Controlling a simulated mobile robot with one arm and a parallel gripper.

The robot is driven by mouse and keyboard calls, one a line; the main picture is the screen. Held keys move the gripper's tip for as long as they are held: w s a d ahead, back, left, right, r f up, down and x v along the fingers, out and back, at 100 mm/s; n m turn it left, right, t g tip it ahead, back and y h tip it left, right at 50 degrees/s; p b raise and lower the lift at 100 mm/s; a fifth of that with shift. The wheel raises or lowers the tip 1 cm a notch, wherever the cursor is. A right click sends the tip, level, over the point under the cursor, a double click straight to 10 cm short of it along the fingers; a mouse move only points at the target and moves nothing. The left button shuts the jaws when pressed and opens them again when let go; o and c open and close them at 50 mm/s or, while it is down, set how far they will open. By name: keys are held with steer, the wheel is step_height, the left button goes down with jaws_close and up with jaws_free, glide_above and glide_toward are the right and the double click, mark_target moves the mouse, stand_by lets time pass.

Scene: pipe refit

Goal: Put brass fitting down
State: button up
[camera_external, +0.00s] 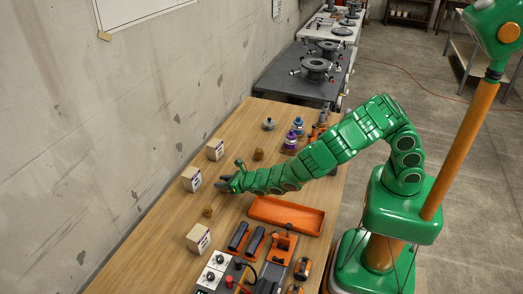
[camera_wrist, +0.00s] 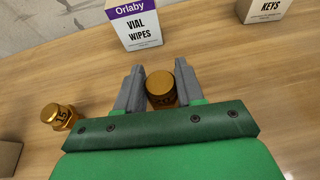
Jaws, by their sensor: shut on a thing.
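My gripper (camera_wrist: 159,82) is shut on a brass fitting (camera_wrist: 160,86), which stands between its two grey fingers in the wrist view. In the external view my gripper (camera_external: 223,184) is low over the wooden table, just right of a middle white box; the held fitting cannot be made out there. I cannot tell whether it touches the tabletop. A second brass fitting (camera_wrist: 60,117), marked 15, lies tilted left of my gripper; it also shows in the external view (camera_external: 207,211). A third brass fitting (camera_external: 258,154) stands farther back.
A box labelled Vial Wipes (camera_wrist: 135,25) stands just ahead of my fingers, with a Keys box (camera_wrist: 262,8) to the right. An orange tray (camera_external: 285,215) lies below my arm. Black-and-orange tools (camera_external: 246,240) crowd the front. Bare wood lies around my fingers.

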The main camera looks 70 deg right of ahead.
steer(key=shift+f, duration=0.3)
steer(key=o, duration=1.1)
steer(key=shift+f, duration=0.1)
steer(key=shift+v, duration=6.1)
